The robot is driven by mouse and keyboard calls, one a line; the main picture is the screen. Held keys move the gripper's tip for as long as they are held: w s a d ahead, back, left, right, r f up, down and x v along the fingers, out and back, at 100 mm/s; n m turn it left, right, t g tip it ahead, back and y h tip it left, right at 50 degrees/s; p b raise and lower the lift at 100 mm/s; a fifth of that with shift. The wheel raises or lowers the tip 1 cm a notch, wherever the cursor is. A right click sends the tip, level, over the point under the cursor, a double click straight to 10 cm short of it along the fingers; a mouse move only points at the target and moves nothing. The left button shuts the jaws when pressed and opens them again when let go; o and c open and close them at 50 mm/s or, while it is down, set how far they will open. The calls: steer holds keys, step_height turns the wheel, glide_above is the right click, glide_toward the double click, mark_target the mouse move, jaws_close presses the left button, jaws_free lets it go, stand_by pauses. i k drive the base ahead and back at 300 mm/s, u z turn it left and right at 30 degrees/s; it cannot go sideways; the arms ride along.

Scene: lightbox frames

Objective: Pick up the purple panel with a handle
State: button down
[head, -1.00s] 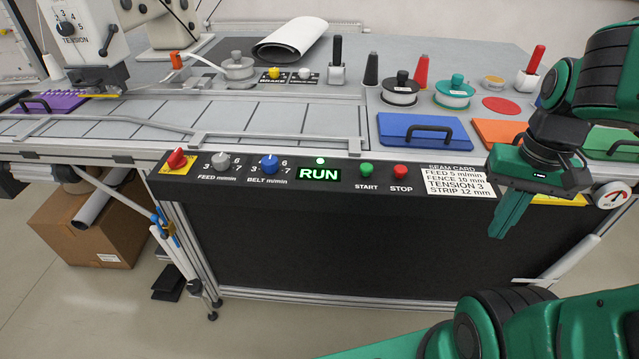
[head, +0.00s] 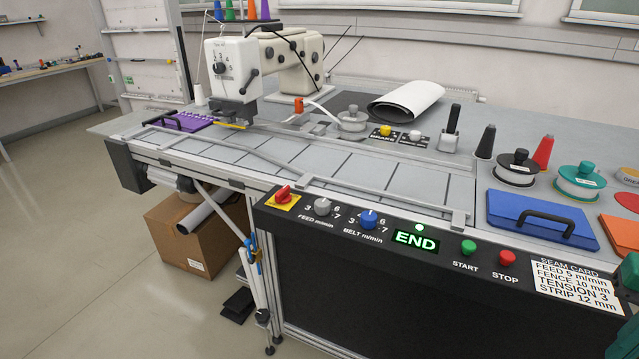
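The purple panel (head: 188,121) lies flat at the far left end of the sewing table, left of the sewing machine's head. Its dark handle (head: 163,121) is on its left part. A yellow strip (head: 229,124) sticks out at the panel's right side, by the machine. In the head view only small green pieces of my arm show at the lower right edge. My gripper is out of view, far to the right of the purple panel.
The sewing machine (head: 233,64) stands beside the panel. A guide rail (head: 250,158) runs along the belt. A blue panel with a black handle (head: 541,220) lies at the right. The control box display (head: 415,239) reads END. A cardboard box (head: 190,236) stands below; floor at left is clear.

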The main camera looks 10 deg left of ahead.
mark_target(186, 122)
steer(key=u, duration=1.2)
steer(key=k, duration=1.05)
steer(key=u, duration=0.9)
steer(key=i, duration=2.1)
steer(key=z, duration=0.85)
steer(key=i, duration=0.45)
steer(key=z, duration=0.35)
